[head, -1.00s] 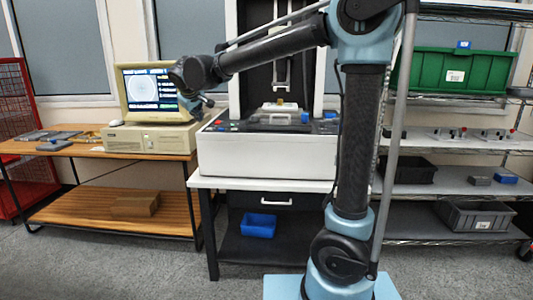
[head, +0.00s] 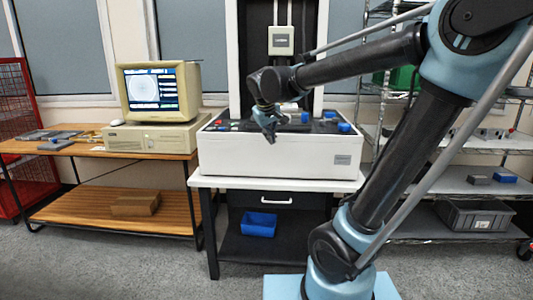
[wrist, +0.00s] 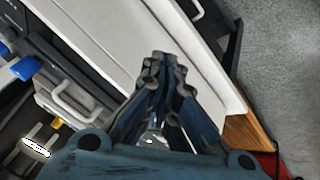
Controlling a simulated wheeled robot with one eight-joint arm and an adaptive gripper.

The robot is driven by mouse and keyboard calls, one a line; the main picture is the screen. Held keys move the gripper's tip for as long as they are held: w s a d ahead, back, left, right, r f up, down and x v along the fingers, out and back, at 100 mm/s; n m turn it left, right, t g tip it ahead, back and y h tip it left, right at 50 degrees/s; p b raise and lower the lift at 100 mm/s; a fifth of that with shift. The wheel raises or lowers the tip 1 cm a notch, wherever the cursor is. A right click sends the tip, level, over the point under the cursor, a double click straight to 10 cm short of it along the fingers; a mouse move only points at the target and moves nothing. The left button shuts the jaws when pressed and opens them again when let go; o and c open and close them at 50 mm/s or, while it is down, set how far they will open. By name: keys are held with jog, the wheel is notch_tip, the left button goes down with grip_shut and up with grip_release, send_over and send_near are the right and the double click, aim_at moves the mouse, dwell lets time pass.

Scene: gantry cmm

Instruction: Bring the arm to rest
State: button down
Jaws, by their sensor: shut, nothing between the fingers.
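My arm reaches from the right of the head view over toward the measuring machine. My gripper (head: 271,138) hangs fingers down in front of the white measuring machine (head: 275,158), near its top front edge. In the wrist view my gripper (wrist: 160,58) has its fingertips together and holds nothing. Below it in that view are the machine's white front and its dark bed with handled fixtures.
A computer with a monitor (head: 158,92) stands on a wooden bench (head: 70,150) to the left. A blue bin (head: 258,224) sits under the machine's table. Wire shelves on the right hold a dark crate (head: 475,215). Grey floor (head: 130,262) is open in front.

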jog(key=s+d+f+m+g, duration=0.25)
jog(key=s+d+f, duration=0.55)
jog(key=s+d, duration=0.45)
jog(key=s+d+f+m+g+y, duration=0.1)
jog(key=s+d+f+m, duration=0.2)
jog(key=s+f, duration=0.8)
jog(key=shift+s+d+f, duration=0.3)
jog(key=shift+s+d, duration=0.35)
jog(key=shift+d, duration=0.5)
jog(key=shift+m+g, duration=0.25)
jog(key=shift+w+f, duration=0.2)
jog(key=shift+w, duration=0.25)
jog(key=c, duration=2.4)
grip_release()
